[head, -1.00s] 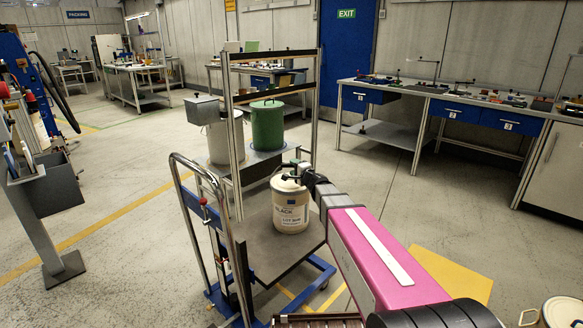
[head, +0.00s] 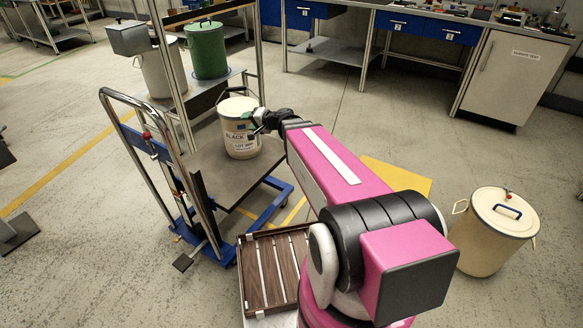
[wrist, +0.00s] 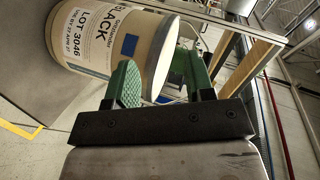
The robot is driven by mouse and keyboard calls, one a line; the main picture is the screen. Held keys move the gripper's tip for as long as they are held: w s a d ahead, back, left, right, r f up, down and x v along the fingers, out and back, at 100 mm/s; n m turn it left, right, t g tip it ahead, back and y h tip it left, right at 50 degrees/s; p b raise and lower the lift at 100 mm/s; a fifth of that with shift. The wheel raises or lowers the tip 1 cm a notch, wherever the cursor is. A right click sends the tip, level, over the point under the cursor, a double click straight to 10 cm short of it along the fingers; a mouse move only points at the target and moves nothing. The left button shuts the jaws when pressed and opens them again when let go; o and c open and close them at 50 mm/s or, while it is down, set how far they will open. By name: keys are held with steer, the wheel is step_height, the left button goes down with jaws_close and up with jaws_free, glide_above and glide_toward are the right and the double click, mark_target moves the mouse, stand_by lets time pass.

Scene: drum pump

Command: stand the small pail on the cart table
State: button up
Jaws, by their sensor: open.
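The small pail (head: 240,140), cream with a white "BLACK" label, stands upright on the dark cart table (head: 208,180), near its back right part. My gripper (head: 256,124) is open at the pail's upper right side, close to its rim. In the wrist view the pail (wrist: 148,42) looks tilted because the camera is turned. There the green fingers of my gripper (wrist: 160,82) are spread, one in front of the pail's side, the other past its top end. I cannot tell whether either finger touches it. Part of the pail's upper side is hidden by my gripper.
The cart's upright posts and handle (head: 120,95) rise left of the table. A green drum (head: 207,50) and a pale drum (head: 165,68) stand behind. A cream lidded bin (head: 497,232) is on the floor at right. A slatted wooden tray (head: 275,270) is in front.

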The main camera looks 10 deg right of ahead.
steer(key=s+d+f+n+g+h, duration=0.2)
steer(key=s+d+f+g+h, duration=0.2)
steer(key=s, duration=0.5)
steer(key=s+d+f+n+g+h, duration=0.3)
steer(key=s+d+f+g+h, duration=0.2)
steer(key=s+d+f, duration=0.3)
steer(key=shift+s+d+f+g+h, duration=0.2)
steer(key=shift+s+d+g+h, duration=0.1)
steer(key=shift+s+d+h, duration=0.55)
steer(key=shift+s+a, duration=0.1)
steer(key=shift+a, duration=0.05)
